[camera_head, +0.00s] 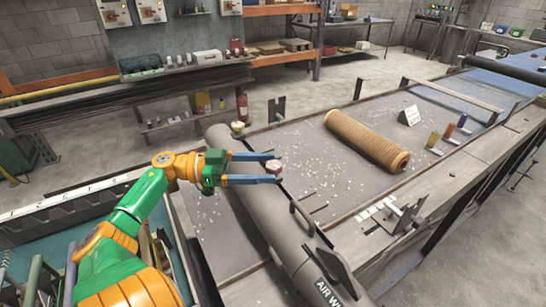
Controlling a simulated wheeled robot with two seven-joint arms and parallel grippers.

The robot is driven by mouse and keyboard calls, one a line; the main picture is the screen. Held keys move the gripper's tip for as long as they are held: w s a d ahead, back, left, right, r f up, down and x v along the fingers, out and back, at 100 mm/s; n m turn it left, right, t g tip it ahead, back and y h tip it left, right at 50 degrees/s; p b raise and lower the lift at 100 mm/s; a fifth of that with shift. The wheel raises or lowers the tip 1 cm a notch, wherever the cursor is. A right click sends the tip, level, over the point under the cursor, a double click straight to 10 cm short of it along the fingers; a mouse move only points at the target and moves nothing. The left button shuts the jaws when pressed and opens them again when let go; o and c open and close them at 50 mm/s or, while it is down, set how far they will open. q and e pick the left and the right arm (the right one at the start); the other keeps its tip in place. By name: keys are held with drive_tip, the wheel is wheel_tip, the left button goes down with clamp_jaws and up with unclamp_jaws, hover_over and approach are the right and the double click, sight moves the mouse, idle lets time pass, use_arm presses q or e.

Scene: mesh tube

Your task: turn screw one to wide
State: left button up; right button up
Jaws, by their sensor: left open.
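A long grey tube (262,210) marked "AIR W…" runs from the middle toward the front edge along the near side of the table. A small knob or screw head (273,167) shows at the mouth of my left gripper. A pale knob (238,127) stands near the tube's far end. I cannot tell which is screw one. My left gripper (278,168) comes in from the left with blue fingers spread apart, pointing right. The small knob appears between the fingertips; I cannot tell whether it touches them. My right gripper is not in view.
A ribbed brown mesh tube (367,139) lies on the grey table (310,165) among white specks. A white card (409,115) and several small coloured pieces (447,131) stand farther right. A metal bracket (405,215) is on the front edge. Shelving lines the back wall.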

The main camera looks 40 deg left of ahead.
use_arm(q)
drive_tip(key=shift+x, duration=1.25)
drive_tip(key=shift+w+a+f, duration=0.25)
drive_tip(key=shift+w, duration=0.1)
drive_tip(key=shift+s+d+r, duration=0.1)
drive_tip(key=shift+s, duration=0.1)
drive_tip(key=c, duration=0.7)
clamp_jaws()
drive_tip(key=r+n+t+y+p, duration=0.1)
drive_tip(key=n+t+y+p, duration=0.1)
drive_tip(key=p, duration=0.5)
drive_tip(key=n+t+y+p, duration=0.1)
drive_tip(key=y+p, duration=0.1)
drive_tip(key=n+t+y+p, duration=0.1)
drive_tip(key=n+y+p, duration=0.1)
drive_tip(key=shift+f, duration=0.2)
drive_tip(key=y, duration=0.1)
drive_tip(key=n+y, duration=0.1)
drive_tip(key=shift+f+n+t+y, duration=0.2)
drive_tip(key=shift+n+t+y, duration=0.1)
drive_tip(key=shift+t, duration=0.1)
drive_tip(key=n+y, duration=0.2)
drive_tip(key=shift+f+t+y, duration=0.1)
drive_tip(key=shift+t+y, duration=0.2)
drive_tip(key=shift+y, duration=0.1)
drive_tip(key=n+y, duration=0.3)
drive_tip(key=y, duration=0.2)
drive_tip(key=shift+n+g+y, duration=0.8)
drive_tip(key=shift+n+y, duration=0.6)
drive_tip(key=shift+y, duration=0.6)
